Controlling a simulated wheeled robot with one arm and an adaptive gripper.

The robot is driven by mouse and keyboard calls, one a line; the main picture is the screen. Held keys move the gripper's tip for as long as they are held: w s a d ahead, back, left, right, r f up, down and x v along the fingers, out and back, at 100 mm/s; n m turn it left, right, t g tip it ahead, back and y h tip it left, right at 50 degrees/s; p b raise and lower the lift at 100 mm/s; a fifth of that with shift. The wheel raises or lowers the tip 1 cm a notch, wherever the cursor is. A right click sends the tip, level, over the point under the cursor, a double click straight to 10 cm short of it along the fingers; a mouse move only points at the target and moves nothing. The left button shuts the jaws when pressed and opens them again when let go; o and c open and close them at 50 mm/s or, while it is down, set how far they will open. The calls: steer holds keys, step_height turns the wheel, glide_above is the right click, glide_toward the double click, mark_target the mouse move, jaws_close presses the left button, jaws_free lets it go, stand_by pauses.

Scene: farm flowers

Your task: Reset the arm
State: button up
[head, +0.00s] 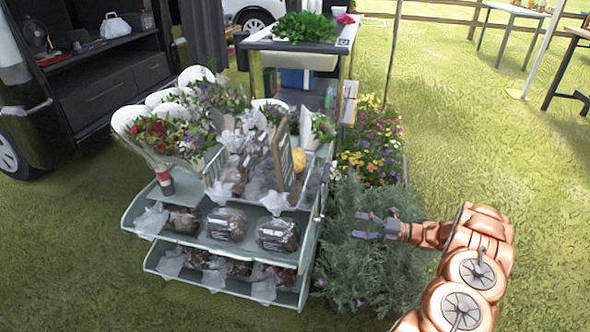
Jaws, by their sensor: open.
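My gripper (362,227) is in the right half of the head view, at the end of my copper-coloured arm. Its grey fingers point left and are apart, with nothing between them. It is in front of a grey-green bushy plant (370,270) in the picture; I cannot tell whether it touches the leaves. The arm reaches in from the lower right and is bent, with its elbow to the right of the gripper.
A grey tiered stand (140,215) with wrapped loaves and bouquets (170,135) is left of my gripper. Colourful potted flowers (370,145) are behind the plant. A table with greens (303,27) stands at the back. Open grass (490,140) lies to the right.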

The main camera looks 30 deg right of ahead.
steer(key=w+d+r+m+t+h+p, duration=0.1)
steer(key=w+d+r+m+h+p, duration=0.3)
steer(key=w+r, duration=0.55)
steer(key=w+d+r+m+t+h+p, duration=0.1)
steer(key=w+d+r+m+h+p, duration=0.15)
steer(key=w+r+h+p, duration=0.5)
step_height(320, 180, up, 25)
steer(key=a+m+g+h+p, duration=0.3)
steer(key=m+h+p, duration=0.35)
steer(key=m, duration=0.35)
steer(key=s+a+r+m+g+h+p, duration=0.1)
steer(key=s+a+r+m+g+p, duration=0.1)
steer(key=s+a+r+m+p, duration=0.25)
steer(key=s+a+r+m+g+p, duration=0.2)
steer(key=s+a+r, duration=0.25)
steer(key=s, duration=0.35)
steer(key=s+a+r+m+g+y+p, duration=0.2)
steer(key=s+a+g+p, duration=0.2)
steer(key=s+a, duration=1)
steer(key=s+a+r+m+g+y+p, duration=0.3)
steer(key=s+a, duration=1)
steer(key=s, duration=0.8)
steer(key=g+p, duration=0.1)
steer(key=p, duration=0.1)
steer(key=shift+a+g+p, duration=0.3)
steer(key=shift+a+p, duration=0.05)
steer(key=shift+a, duration=0.05)
